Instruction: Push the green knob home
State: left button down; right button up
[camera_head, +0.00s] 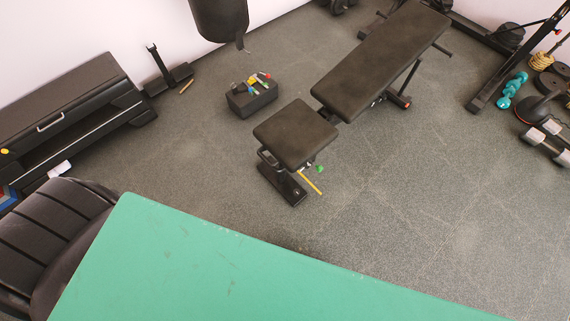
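A small green item (319,169) shows low beside the seat of the black weight bench, close to a yellow stick. It may be a knob, but it is too small to tell its shape or whether it sits in anything. Neither of my grippers is in the head view.
A green table top (210,255) fills the front, bare and scuffed. Beyond it stand the black bench (385,60) and a black box (251,98) with small coloured items. Open grey floor lies between.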

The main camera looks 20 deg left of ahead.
aim_at(319, 169)
jog(key=i+l, duration=0.1)
jog(key=l, duration=0.45)
jog(key=i+l+u, duration=0.1)
jog(key=l, duration=0.4)
jog(key=i+l, duration=0.15)
jog(key=l, duration=0.95)
jog(key=i+u, duration=0.05)
jog(key=i, duration=0.05)
